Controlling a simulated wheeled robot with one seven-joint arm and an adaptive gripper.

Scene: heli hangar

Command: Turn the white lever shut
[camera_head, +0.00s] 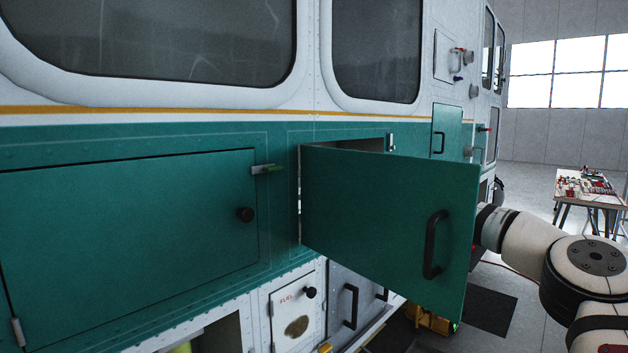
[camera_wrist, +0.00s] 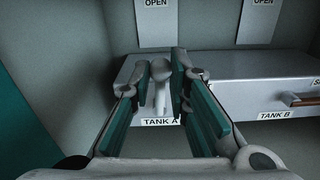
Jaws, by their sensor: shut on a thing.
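In the wrist view, the white lever (camera_wrist: 160,92) stands out from a grey box above a "TANK A" label. My gripper (camera_wrist: 161,74) has one finger on each side of the lever and is shut on it. In the head view, the lever and my gripper are hidden behind the open green door (camera_head: 380,215); only part of my arm shows, at the right.
A "TANK B" label and an orange-brown handle (camera_wrist: 304,100) are at the right of the grey box (camera_wrist: 265,75). "OPEN" plates (camera_wrist: 156,25) are above. Compartment walls are close on the left. A workbench (camera_head: 590,190) stands far right.

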